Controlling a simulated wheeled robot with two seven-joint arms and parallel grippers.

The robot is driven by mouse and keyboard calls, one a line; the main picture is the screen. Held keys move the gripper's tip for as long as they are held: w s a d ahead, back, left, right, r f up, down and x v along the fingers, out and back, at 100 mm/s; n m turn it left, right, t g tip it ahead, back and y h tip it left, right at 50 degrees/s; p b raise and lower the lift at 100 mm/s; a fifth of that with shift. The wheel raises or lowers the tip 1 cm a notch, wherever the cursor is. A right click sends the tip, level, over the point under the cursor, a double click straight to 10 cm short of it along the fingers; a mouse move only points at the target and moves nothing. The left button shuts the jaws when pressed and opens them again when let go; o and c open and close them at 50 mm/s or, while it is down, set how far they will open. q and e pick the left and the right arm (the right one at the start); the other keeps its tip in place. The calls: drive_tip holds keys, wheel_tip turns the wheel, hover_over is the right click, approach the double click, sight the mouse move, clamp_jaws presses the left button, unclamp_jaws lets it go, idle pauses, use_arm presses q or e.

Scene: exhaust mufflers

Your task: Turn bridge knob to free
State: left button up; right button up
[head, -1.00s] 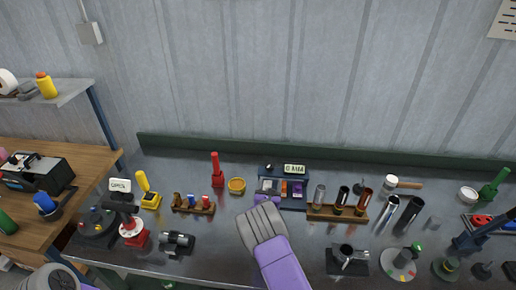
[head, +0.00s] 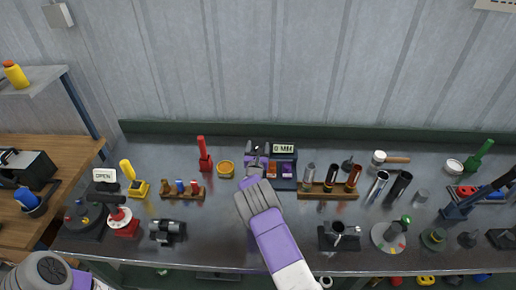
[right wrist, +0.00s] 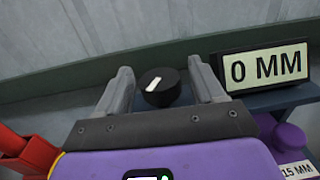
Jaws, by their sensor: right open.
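The bridge knob, a round black knob (right wrist: 160,90) with a white pointer mark, shows in the right wrist view beside a display (right wrist: 267,66) reading "0 MM". My right gripper (right wrist: 160,78) is open, with its two grey fingers on either side of the knob in that view. I cannot tell whether they touch it. In the head view my right gripper (head: 257,150) is at the left end of the bridge unit, whose display (head: 284,149) also reads "0 MM". My left gripper is not in view.
A yellow round dish (head: 226,170) and a red upright tool (head: 204,155) stand left of the unit. A wooden rack of tubes (head: 328,191) stands to its right. A green ledge (head: 180,130) runs along the back wall.

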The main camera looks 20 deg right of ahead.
drive_tip(key=c, duration=0.9)
drive_tip(key=shift+c, duration=0.2)
drive_tip(key=shift+d+n+y, duration=0.1)
drive_tip(key=shift+n+y, duration=0.2)
drive_tip(key=shift+y, duration=0.2)
drive_tip(key=shift+n+t+y+p, duration=0.3)
drive_tip(key=shift+t+y+p, duration=0.1)
drive_tip(key=shift+p, duration=0.4)
drive_tip(key=n+y+p, duration=0.1)
drive_tip(key=y+p, duration=0.1)
drive_tip(key=p, duration=0.3)
drive_tip(key=n+t+y+p, duration=0.1)
drive_tip(key=n+y+p, duration=0.1)
drive_tip(key=p, duration=0.3)
drive_tip(key=shift+r+y, duration=0.1)
drive_tip(key=shift+y, duration=0.3)
drive_tip(key=shift+n+y+p, duration=0.9)
drive_tip(key=shift+y+p, duration=0.4)
drive_tip(key=shift+p, duration=0.15)
